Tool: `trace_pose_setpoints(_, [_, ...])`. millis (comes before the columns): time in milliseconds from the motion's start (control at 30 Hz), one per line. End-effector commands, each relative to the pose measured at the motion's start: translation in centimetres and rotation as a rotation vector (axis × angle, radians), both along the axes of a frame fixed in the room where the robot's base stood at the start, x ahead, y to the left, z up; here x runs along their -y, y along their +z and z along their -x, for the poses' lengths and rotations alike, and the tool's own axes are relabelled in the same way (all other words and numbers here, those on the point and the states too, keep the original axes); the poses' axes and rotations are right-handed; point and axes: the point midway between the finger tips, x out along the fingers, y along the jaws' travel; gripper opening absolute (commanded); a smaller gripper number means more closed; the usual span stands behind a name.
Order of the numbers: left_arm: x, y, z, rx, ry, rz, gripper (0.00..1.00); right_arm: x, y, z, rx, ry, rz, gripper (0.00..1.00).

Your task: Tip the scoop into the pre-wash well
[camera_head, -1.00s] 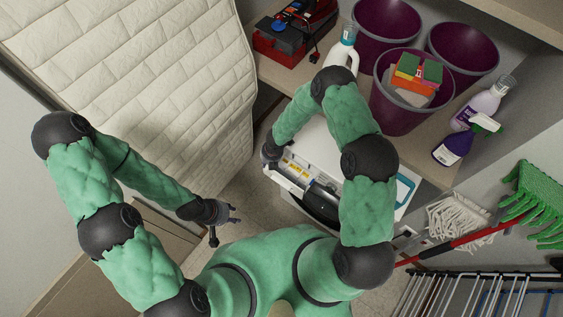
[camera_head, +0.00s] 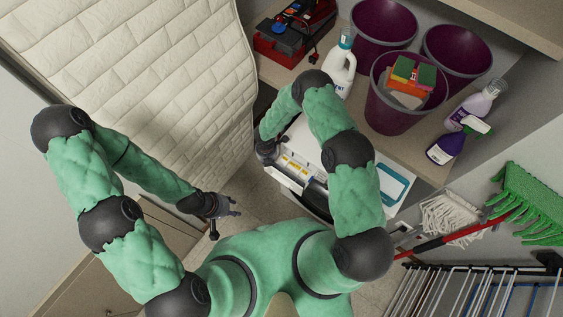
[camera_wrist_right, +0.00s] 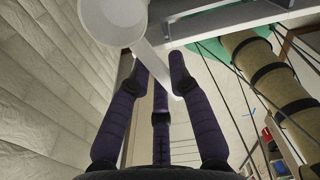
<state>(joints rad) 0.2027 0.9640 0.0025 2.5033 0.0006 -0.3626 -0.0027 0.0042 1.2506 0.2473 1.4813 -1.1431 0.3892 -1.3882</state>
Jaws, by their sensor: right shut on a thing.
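The white washing machine (camera_head: 307,138) stands below the shelf, with its detergent drawer (camera_head: 284,181) pulled out. Yellow marks show inside the drawer; I cannot tell which compartment is the pre-wash well. My right gripper (camera_head: 266,150) is over the drawer's left end, partly hidden by its own arm. In the right wrist view my right gripper (camera_wrist_right: 160,76) is shut on the white scoop (camera_wrist_right: 113,17), whose round cup is at the top left. The scoop's contents and exact tilt cannot be told. My left gripper (camera_head: 232,206) is open and empty, left of the machine.
A white bottle (camera_head: 339,72), purple buckets (camera_head: 383,22) and spray bottles (camera_head: 447,147) stand on the shelf. A quilted mattress (camera_head: 150,70) leans at the left. A mop (camera_head: 449,214), green broom (camera_head: 535,208) and wire rack (camera_head: 470,290) crowd the right.

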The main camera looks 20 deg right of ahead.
Motion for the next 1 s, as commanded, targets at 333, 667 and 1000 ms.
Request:
trace_pose_setpoints(333, [0.0, 1.7, 0.0, 0.0, 0.0, 0.0, 0.4, 0.0, 4.0, -0.2, 0.002, 0.0, 0.0, 0.0])
trace_pose_setpoints(667, [0.0, 2.4, 0.0, 0.0, 0.0, 0.0, 0.4, 0.0, 5.7, -0.1, 0.001, 0.0, 0.0, 0.0])
trace_pose_setpoints(1000, [0.0, 2.0, 0.0, 0.0, 0.0, 0.0, 0.4, 0.1, 5.6, -0.2, 0.003, -0.019, 0.0, 0.0])
